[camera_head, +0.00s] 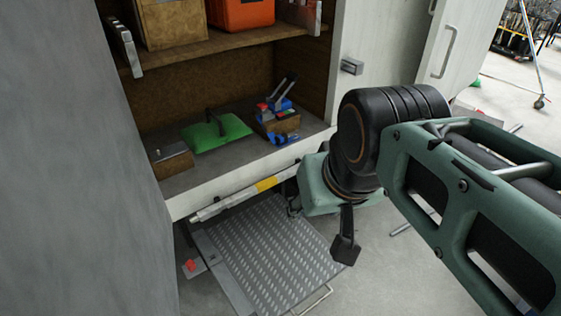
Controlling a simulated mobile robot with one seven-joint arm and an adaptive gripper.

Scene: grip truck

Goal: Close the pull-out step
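The pull-out step (265,250) is a grey patterned metal plate, low under the truck's cabinet. It sticks out toward the lower middle of the picture. A thin metal handle (318,301) shows at its front edge. My gripper (345,248) is a green body with a dark finger pointing down, to the right of the step and above its right corner. Only one finger shows clearly, so its opening is hidden. I cannot tell whether the finger touches the plate.
A red knob (191,265) sits left of the step. A bar with a yellow band (267,184) runs along the cabinet's lower edge. An open white door (455,50) stands right. Grey floor (400,285) is clear in front.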

